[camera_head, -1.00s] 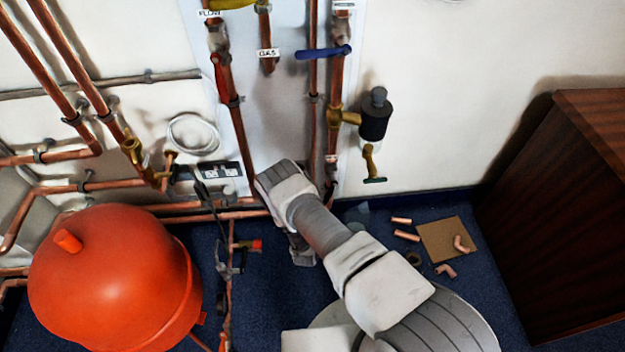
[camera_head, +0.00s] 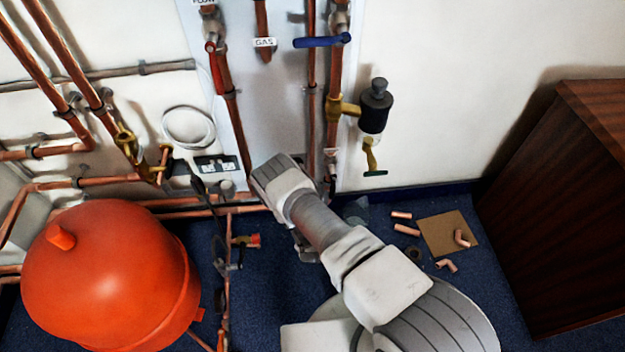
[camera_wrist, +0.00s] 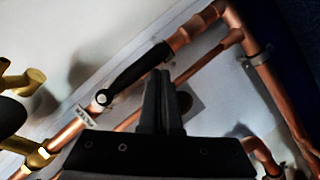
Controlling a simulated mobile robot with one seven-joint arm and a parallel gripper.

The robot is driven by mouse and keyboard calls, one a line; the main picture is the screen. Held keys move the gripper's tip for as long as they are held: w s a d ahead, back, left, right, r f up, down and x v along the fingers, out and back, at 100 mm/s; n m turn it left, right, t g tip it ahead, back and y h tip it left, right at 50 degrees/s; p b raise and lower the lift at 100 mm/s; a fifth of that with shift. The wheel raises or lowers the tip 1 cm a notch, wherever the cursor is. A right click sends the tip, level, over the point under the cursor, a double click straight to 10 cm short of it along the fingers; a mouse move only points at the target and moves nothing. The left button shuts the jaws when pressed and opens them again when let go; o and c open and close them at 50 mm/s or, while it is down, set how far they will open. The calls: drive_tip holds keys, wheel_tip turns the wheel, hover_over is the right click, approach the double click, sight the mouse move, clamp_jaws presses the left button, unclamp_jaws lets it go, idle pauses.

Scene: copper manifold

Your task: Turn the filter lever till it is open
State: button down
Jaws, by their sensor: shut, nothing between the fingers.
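The filter lever (camera_wrist: 136,77) is a black handle in the wrist view. It pivots on a round bolt at its lower left and lies roughly along the slanting copper pipe. A small white label (camera_wrist: 84,114), too blurred to read surely, sits on the pipe below the pivot. My gripper (camera_wrist: 160,74) is shut and empty. Its fingertips are close to the lever's upper right end, on its lower side; I cannot tell whether they touch. In the head view my arm hides the gripper, and a small dark piece (camera_head: 332,186) beside the arm may be the lever.
The black filter body (camera_head: 376,105) with a green-handled drain is right of the pipes. A blue lever (camera_head: 318,42) is higher up. A second pipe (camera_wrist: 200,68) runs behind my fingers. A red tank (camera_head: 105,275) stands left, a wooden cabinet (camera_head: 560,220) right.

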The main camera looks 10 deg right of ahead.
drive_tip(key=s+d+r+p, duration=0.5)
drive_tip(key=d+r+p, duration=0.1)
drive_tip(key=d+r, duration=0.4)
drive_tip(key=shift+s+d+r+p, duration=0.25)
drive_tip(key=shift+r+p, duration=0.1)
drive_tip(key=shift+r, duration=0.15)
drive_tip(key=shift+s, duration=0.1)
